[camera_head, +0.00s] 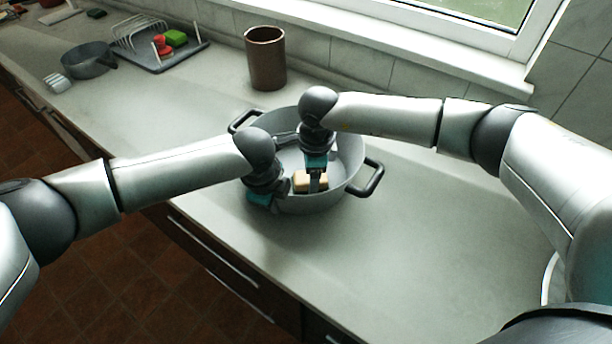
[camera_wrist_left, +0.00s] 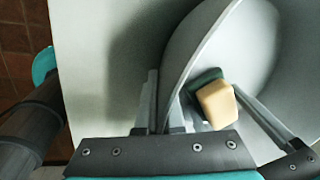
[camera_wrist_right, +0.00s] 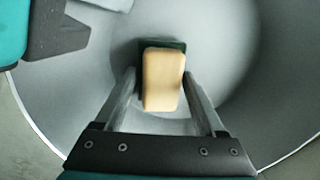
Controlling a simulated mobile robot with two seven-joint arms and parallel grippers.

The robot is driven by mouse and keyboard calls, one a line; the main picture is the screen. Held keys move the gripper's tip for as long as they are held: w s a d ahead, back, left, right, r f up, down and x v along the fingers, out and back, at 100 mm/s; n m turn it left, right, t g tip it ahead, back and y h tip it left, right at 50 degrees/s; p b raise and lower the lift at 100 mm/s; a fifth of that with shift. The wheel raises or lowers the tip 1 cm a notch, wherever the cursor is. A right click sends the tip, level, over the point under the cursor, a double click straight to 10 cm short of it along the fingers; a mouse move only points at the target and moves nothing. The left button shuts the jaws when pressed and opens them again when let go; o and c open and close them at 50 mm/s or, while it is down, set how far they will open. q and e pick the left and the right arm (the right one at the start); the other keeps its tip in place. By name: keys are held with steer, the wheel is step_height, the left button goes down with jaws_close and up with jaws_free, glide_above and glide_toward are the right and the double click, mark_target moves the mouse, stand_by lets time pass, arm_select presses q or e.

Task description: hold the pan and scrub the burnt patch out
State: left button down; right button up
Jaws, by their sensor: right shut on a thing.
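A grey two-handled pan (camera_head: 345,155) stands on the counter. My left gripper (camera_head: 266,203) is at its near left wall. In the left wrist view its fingers (camera_wrist_left: 165,105) are close together on either side of the pan wall (camera_wrist_left: 190,45). My right gripper (camera_head: 315,185) is inside the pan, pointing down. In the right wrist view its fingers (camera_wrist_right: 160,90) are shut on a tan sponge block (camera_wrist_right: 162,78) with a dark green underside. The sponge is low over the pan floor; contact is hard to tell. I cannot make out a burnt patch; the sponge and arms hide part of the floor.
A brown canister (camera_head: 265,60) stands behind the pan by the wall. A dish rack (camera_head: 140,35) with red and green items (camera_head: 175,38) and a small grey pot (camera_head: 88,60) are at the back left. The counter right of the pan is clear.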

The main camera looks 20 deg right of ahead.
step_height(320, 180, up, 13)
steer(key=shift+f, duration=0.2)
stand_by(0.5)
steer(key=d, duration=1)
stand_by(0.4)
steer(key=a, duration=1)
steer(key=shift+w+f, duration=0.1)
steer(key=shift+f, duration=4.9)
steer(key=shift+f, duration=1.45)
